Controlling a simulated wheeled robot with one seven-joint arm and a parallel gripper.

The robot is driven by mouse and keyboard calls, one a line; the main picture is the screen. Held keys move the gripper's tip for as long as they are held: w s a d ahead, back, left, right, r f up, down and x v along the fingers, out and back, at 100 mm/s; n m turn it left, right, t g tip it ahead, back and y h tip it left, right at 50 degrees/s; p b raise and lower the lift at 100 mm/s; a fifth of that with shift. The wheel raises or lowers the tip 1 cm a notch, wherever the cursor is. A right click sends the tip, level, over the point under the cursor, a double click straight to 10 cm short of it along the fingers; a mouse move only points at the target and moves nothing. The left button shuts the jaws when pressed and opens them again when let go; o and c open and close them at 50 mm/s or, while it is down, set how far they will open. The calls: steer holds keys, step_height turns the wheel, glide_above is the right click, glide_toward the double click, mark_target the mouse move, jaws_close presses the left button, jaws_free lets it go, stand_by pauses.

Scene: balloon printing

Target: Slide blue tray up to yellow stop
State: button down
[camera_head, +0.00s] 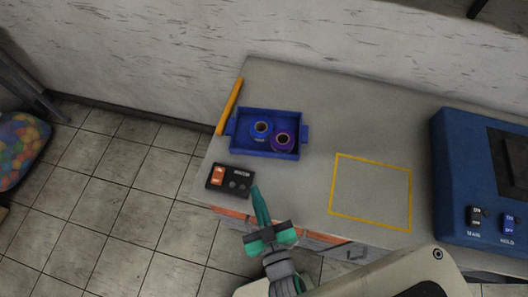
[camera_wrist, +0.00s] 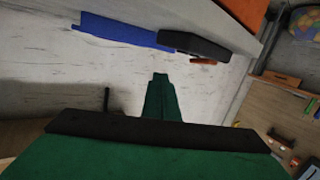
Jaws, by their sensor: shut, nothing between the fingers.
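The blue tray (camera_head: 297,151) sits at the left end of the grey table in the head view. It holds a blue roll (camera_head: 261,129) and a purple roll (camera_head: 283,140). The yellow stop (camera_head: 231,103) is a slim bar along the table's left edge. The tray's left handle is right beside the stop's lower end; I cannot tell whether they touch. My gripper (camera_head: 257,190) is shut and empty, below the tray near the table's front edge, apart from the tray. In the wrist view my green fingers (camera_wrist: 161,98) show, with a blue strip beyond, probably the tray.
A black switch box (camera_head: 231,181) with an orange switch lies left of my gripper; it also shows in the wrist view (camera_wrist: 195,44). A yellow square outline (camera_head: 371,191) marks bare table to the right. A large blue machine (camera_head: 465,160) stands at far right. A wall runs behind.

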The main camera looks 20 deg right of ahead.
steer(key=w+d+r+m+t+h, duration=0.1)
steer(key=w+d+r+m+h, duration=0.6)
steer(key=w+d+r, duration=0.85)
steer(key=s+d+r+m+g+h, duration=0.2)
steer(key=d+r+m+g+h, duration=0.9)
steer(key=d+m, duration=0.55)
steer(key=s+a+f+m+g+y, duration=0.25)
steer(key=f+m+y, duration=0.2)
steer(key=m, duration=0.25)
steer(key=s+a+f+m+g+y, duration=0.1)
steer(key=s+f+m+g+y, duration=0.25)
steer(key=f+m, duration=0.25)
steer(key=w+a+f+m+y, duration=0.15)
steer(key=a+f+y, duration=0.35)
steer(key=a, duration=0.7)
steer(key=a+f+m+y, duration=0.3)
steer(key=a+f+y, duration=0.25)
steer(key=a, duration=0.55)
steer(key=shift+m+g, duration=0.3)
step_height(320, 180, down, 8)
steer(key=shift+d+f, duration=0.1)
steer(key=shift+f, duration=0.05)
steer(key=shift+w+d+f, duration=0.2)
steer(key=shift+w+d, duration=0.05)
steer(key=shift+w, duration=0.4)
steer(key=shift+w+d+f, duration=0.2)
steer(key=shift+w+d, duration=0.05)
steer(key=shift+w, duration=0.35)
steer(key=shift+w+d, duration=0.2)
steer(key=shift+w, duration=0.35)
